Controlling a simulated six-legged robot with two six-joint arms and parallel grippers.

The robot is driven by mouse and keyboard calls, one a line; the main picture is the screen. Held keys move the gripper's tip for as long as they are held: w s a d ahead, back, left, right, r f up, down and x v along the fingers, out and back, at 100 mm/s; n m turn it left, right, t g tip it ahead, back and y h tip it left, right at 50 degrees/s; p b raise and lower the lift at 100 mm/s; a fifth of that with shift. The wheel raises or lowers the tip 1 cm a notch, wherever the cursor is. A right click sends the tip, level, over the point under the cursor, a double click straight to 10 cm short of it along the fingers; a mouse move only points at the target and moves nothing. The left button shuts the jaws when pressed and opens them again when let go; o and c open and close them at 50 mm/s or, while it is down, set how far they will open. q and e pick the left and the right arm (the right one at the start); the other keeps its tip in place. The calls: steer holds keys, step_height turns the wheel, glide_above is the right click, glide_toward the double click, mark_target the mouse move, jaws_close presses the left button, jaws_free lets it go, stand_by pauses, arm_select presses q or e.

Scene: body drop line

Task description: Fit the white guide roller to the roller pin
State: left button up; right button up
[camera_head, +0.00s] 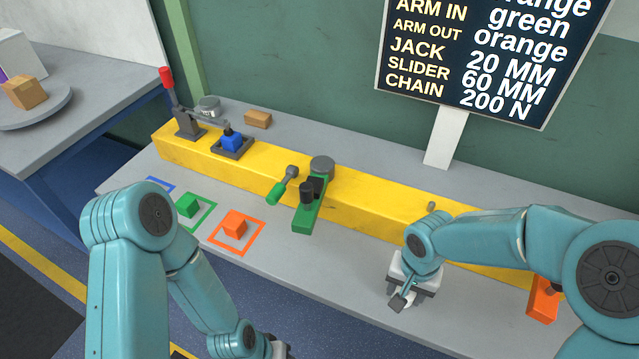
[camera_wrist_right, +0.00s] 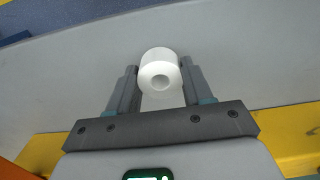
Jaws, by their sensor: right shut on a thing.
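The white guide roller (camera_wrist_right: 160,66) is a short white cylinder with a round hole through it. In the right wrist view it sits between the fingertips of my right gripper (camera_wrist_right: 160,77), which is shut on it. In the head view the roller (camera_head: 397,301) is small and partly covered by my right gripper (camera_head: 403,295), in front of the yellow beam. A short peg, which looks like the roller pin (camera_head: 431,206), stands up from the beam behind my right wrist. My left gripper (camera_head: 277,350) is cut off at the bottom edge; its fingers do not show clearly.
The yellow beam (camera_head: 358,202) runs across the grey bench, carrying a red-handled lever (camera_head: 168,88), a blue block (camera_head: 232,140) and a green arm (camera_head: 309,208). Green (camera_head: 187,205) and orange (camera_head: 234,224) blocks lie at the front left. An orange part (camera_head: 543,300) is at right.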

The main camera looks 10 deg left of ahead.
steer(key=shift+r+p, duration=1.2)
steer(key=shift+r, duration=1.2)
